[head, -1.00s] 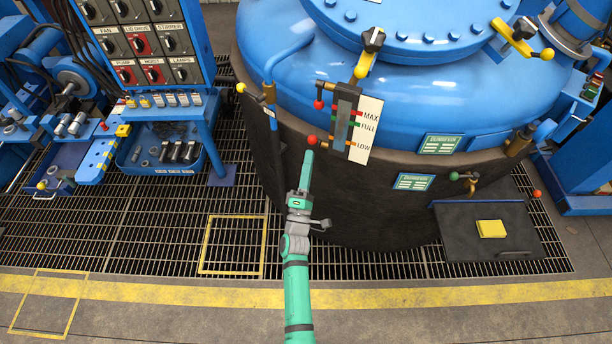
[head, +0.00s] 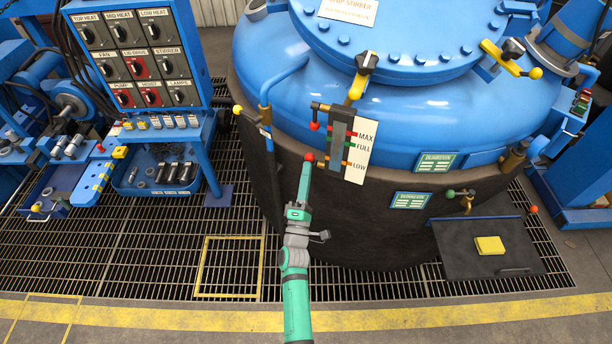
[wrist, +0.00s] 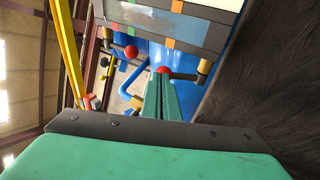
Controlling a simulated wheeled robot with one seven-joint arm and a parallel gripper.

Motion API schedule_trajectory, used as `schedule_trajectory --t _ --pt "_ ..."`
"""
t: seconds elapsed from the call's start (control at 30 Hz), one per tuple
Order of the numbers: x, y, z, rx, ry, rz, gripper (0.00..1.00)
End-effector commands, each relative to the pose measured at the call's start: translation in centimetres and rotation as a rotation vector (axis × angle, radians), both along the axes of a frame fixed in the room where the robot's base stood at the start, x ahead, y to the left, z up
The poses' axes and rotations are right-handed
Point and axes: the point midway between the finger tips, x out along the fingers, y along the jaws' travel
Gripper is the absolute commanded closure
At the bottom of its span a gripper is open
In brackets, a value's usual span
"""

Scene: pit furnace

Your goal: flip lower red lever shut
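The lower red lever (head: 309,157) has a red ball knob at the bottom of the sight gauge, beside the LOW mark. In the wrist view its knob (wrist: 164,71) is right at my fingertips, with a dark rod running right to a brass fitting. My gripper (head: 306,167) points up at the knob; its green fingers (wrist: 163,95) lie together, with only a thin line between them. They look shut, touching or nearly touching the knob, not around it. The upper red lever (head: 315,126) hangs higher on the gauge and also shows in the wrist view (wrist: 131,52).
The gauge plate (head: 360,150) stands right of the knob, against the blue furnace vessel (head: 440,110). A yellow-handled valve (head: 358,85) is above. A switch panel (head: 135,60) and tool tray (head: 160,175) stand left. Grating in front is clear.

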Motion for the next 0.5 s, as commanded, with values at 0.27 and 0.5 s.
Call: schedule_trajectory --t 0.27,0.5 --pt "1.1 -0.4 1.9 0.0 -0.003 0.002 1.0" --pt "2.2 -0.8 3.0 0.0 -0.002 0.001 1.0"
